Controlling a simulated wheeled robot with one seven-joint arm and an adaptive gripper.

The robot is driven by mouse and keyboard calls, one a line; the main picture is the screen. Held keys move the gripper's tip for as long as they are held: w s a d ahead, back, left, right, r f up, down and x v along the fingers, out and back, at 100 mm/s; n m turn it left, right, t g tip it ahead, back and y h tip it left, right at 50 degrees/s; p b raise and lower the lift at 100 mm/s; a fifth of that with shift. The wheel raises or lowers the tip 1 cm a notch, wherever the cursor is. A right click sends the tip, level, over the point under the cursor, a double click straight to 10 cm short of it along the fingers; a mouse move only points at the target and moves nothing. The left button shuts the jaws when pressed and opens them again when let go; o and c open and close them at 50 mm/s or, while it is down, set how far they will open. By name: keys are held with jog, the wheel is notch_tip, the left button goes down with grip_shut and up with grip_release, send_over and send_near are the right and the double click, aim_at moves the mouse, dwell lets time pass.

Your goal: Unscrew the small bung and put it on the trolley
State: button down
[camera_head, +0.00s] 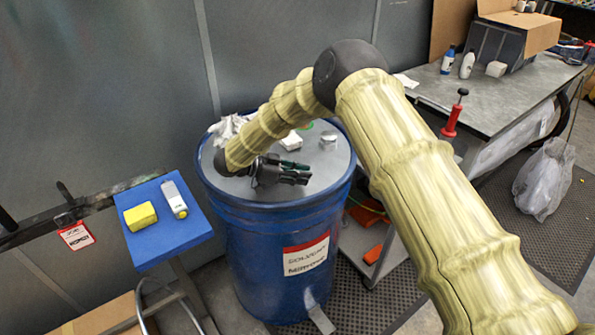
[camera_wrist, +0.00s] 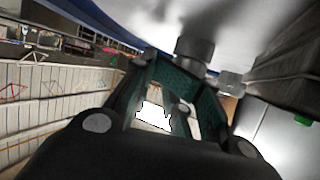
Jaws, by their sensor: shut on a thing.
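The blue drum (camera_head: 262,240) stands upright with a grey lid (camera_head: 322,172) and a solvent label. My gripper (camera_head: 302,173) lies low over the front of the lid, its fingers pointing right. In the wrist view my gripper (camera_wrist: 182,85) has its teal pads around a small grey cylindrical bung (camera_wrist: 195,50) near the fingertips, close to the pale lid. I cannot tell whether its thread is free. In the head view the fingers hide it. A silver bung (camera_head: 328,139) stands further back on the lid. A grey shelf unit (camera_head: 382,262), possibly the trolley, is partly behind the drum and my arm.
White rags (camera_head: 228,127) lie at the lid's back left. A blue-topped stand (camera_head: 160,244) at left holds a yellow sponge (camera_head: 140,216) and a white bottle (camera_head: 174,198). A grey bench (camera_head: 440,88) at right carries bottles. A red-handled tool (camera_head: 453,118) stands by its front edge.

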jog(key=shift+w+d, duration=0.15)
jog(key=shift+d, duration=0.15)
jog(key=shift+r+n+t+p, duration=0.2)
jog(key=shift+n+t+p, duration=0.4)
jog(key=shift+t+p, duration=0.1)
jog(key=shift+d+n+t+y+p, duration=0.3)
jog(key=shift+n+t+y+p, duration=0.3)
jog(key=shift+n+t, duration=0.45)
jog(key=shift+f+n+t+y, duration=0.2)
jog(key=shift+n+t+y, duration=0.2)
jog(key=shift+n+t, duration=0.25)
jog(key=shift+d, duration=0.1)
jog(key=shift+f, duration=0.1)
jog(key=shift+t, duration=0.3)
